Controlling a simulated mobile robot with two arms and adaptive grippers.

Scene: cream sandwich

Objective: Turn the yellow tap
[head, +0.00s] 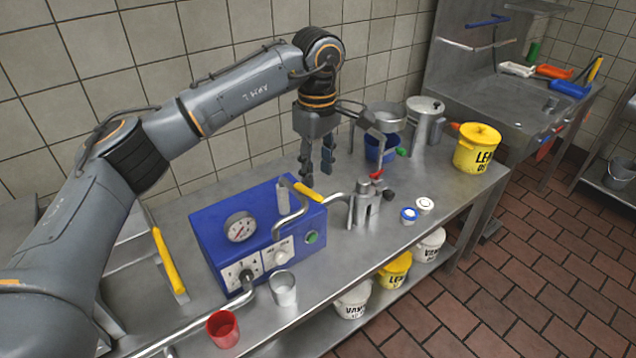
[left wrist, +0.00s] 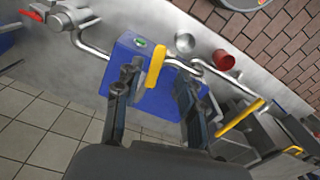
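The yellow tap handle (head: 308,192) sits on a bent metal pipe at the top of a blue box (head: 262,195) with a gauge. My left gripper (head: 317,168) points down, above and behind the handle in the head view. In the left wrist view the yellow handle (left wrist: 156,64) shows between the open fingers of my left gripper (left wrist: 155,86), beyond their tips. The fingers hold nothing, and no contact with the handle shows. My right gripper is not in view.
A second yellow handle (head: 168,262) stands at the left. A metal fitting with a red lever (head: 366,205), a red cup (head: 222,328), a metal cup (head: 283,288) and a yellow bucket (head: 477,150) are on the steel table. Bare table lies right of the two small lids (head: 425,205).

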